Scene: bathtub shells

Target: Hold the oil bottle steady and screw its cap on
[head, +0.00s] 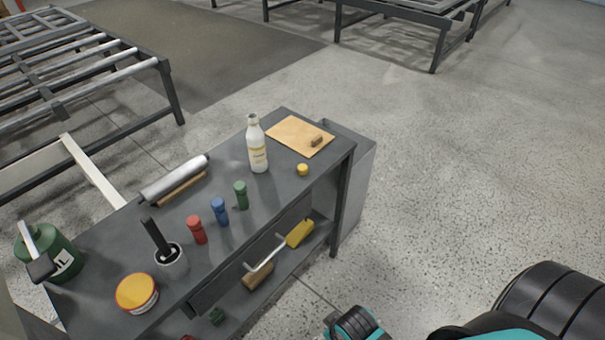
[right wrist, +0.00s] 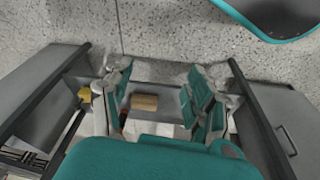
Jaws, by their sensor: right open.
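The oil bottle (head: 257,148), white with a pale label, stands upright on the dark workbench near its far right part. Its neck looks bare. The small yellow cap (head: 302,169) lies on the bench top to the right of the bottle, apart from it, close to the edge. My right gripper (right wrist: 155,78) is open, its teal fingers spread apart with nothing held between them. The bottle and cap cannot be made out in the right wrist view. My left gripper is not in view.
The workbench (head: 120,240) also carries a board (head: 290,135) with a brown block, a roll (head: 175,179), red (head: 196,230), blue (head: 220,212) and green (head: 241,196) small bottles, a black-handled tool in a cup (head: 168,255), and a yellow-lidded tin (head: 137,292). A shelf lies below.

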